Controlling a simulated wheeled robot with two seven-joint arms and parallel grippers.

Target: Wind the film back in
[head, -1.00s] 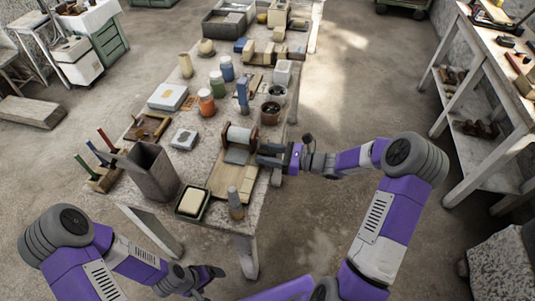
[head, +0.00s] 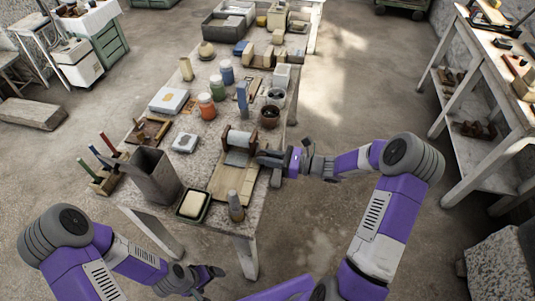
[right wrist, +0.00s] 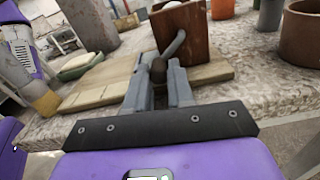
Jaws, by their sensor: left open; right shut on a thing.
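A pale roll of film (head: 238,139) sits between brown wooden end pieces on a light wooden board (head: 222,185) at the table's right edge. A grey strip of film (head: 236,158) lies out from the roll toward the near side. In the right wrist view, a bent metal crank (right wrist: 176,43) comes off the brown end piece (right wrist: 181,29) and ends in a dark knob (right wrist: 158,71). My right gripper (head: 266,157) is shut on this knob, with a finger at each side. My left gripper (head: 212,273) is open and empty, low in front of the table, apart from the roll.
A tall grey container (head: 153,175), a dark tray with a cream block (head: 193,203) and an orange-based brush (head: 236,206) stand near the board. Jars, including an orange one (head: 207,106), and a brown pot (head: 270,115) stand farther back.

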